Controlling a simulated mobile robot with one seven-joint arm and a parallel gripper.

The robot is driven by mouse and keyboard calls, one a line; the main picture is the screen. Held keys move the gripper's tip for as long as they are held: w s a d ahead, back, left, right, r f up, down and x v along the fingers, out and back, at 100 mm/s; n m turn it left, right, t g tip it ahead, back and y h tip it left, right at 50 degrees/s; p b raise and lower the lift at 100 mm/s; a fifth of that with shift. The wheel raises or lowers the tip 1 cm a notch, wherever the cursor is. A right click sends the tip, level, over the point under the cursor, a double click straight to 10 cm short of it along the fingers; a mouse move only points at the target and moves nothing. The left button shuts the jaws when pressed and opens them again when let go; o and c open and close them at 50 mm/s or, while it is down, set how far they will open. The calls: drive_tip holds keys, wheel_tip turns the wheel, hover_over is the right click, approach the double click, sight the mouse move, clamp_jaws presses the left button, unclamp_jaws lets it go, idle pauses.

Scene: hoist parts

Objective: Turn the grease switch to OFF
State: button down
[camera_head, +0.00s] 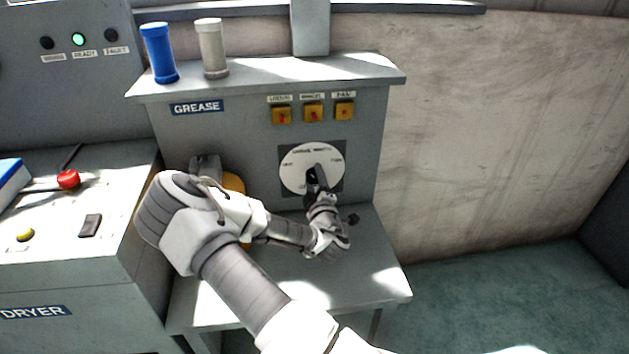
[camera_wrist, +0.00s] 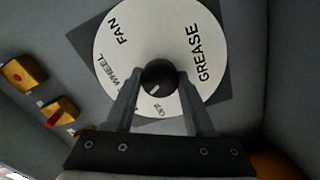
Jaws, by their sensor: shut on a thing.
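The grease switch is a black round knob (camera_wrist: 158,76) in the middle of a white dial (camera_wrist: 178,35) on a dark square plate. The dial bears the words FAN, GREASE, WHEEL and OFF. The knob's pale pointer mark points down and slightly left in the wrist view, close to the OFF word. My gripper (camera_wrist: 160,82) is shut on the knob, one finger on each side. In the head view the dial (camera_head: 297,165) is on the front of the grey GREASE cabinet, and my gripper (camera_head: 314,186) reaches it from below, partly hiding it.
Three yellow switches (camera_head: 313,112) sit above the dial. A blue cylinder (camera_head: 160,53) and a beige cylinder (camera_head: 211,48) stand on the cabinet top. A grey ledge (camera_head: 383,275) juts out below the dial. The DRYER console (camera_head: 60,270) is at left.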

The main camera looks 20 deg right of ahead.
drive_tip(key=n, duration=0.3)
drive_tip(key=shift+n+b, duration=0.3)
drive_tip(key=shift+n, duration=2)
drive_tip(key=shift+c, duration=1.3)
unclamp_jaws()
drive_tip(key=shift+s, duration=0.1)
drive_tip(key=p+v, duration=0.6)
drive_tip(key=v, duration=1.1)
